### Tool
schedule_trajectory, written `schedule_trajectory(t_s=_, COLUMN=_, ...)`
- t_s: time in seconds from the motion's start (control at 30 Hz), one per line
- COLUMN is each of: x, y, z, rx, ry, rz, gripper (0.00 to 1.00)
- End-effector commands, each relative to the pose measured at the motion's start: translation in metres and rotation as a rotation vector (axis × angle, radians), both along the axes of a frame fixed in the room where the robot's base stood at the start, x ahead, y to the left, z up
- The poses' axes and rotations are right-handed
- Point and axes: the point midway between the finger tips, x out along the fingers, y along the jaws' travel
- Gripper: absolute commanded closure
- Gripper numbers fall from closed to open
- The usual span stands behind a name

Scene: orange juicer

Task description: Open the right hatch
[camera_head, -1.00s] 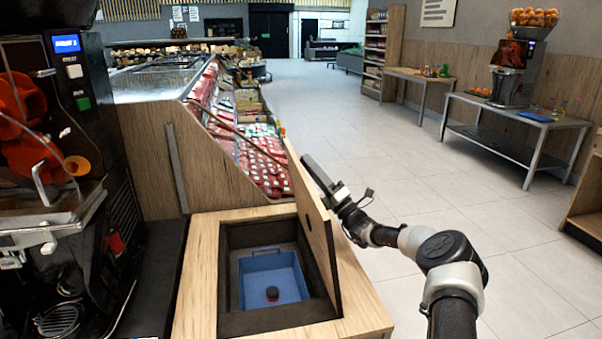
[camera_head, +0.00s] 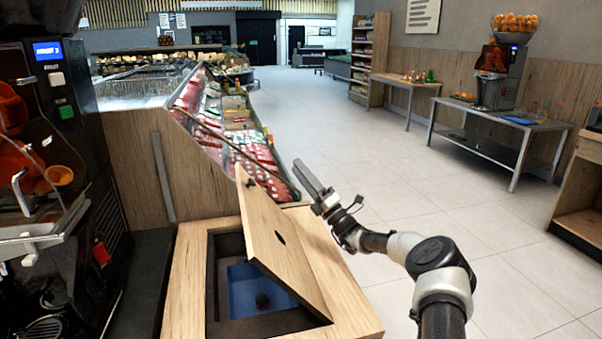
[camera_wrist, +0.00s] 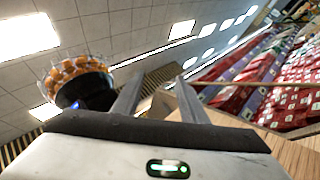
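The right hatch (camera_head: 268,217) is a wooden lid with a small dark finger hole, in the counter at the lower middle of the head view. It stands part-open, tilted left over the square opening, with its right side as the apparent hinge side. Below it, a blue bin (camera_head: 243,290) with a dark knob-like object (camera_head: 262,300) is partly covered. My gripper (camera_head: 304,176) is right of the lid's upper part, apart from it as far as I can tell. In the wrist view my gripper's fingers (camera_wrist: 158,98) are spread and nothing is clearly held. A wooden surface shows at the lower right there.
The wooden counter (camera_head: 187,285) surrounds the opening. A juicer machine (camera_head: 60,130) stands close on the left. A produce display (camera_head: 225,130) lies behind the counter. A metal table (camera_head: 490,128) holds another juicer (camera_head: 497,82). Open floor (camera_head: 430,190) is to the right.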

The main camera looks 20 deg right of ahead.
Motion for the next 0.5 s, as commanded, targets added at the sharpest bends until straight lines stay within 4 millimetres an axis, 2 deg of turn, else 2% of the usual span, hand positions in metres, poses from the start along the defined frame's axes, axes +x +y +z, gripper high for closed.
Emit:
schedule_trajectory(t_s=0.17, x=-0.009, y=-0.008, z=-0.009, rx=0.0, ry=0.003, rz=-0.002, gripper=0.61)
schedule_trajectory(t_s=0.5, x=-0.061, y=-0.044, z=-0.056, rx=0.003, ry=0.003, rz=-0.002, gripper=0.61)
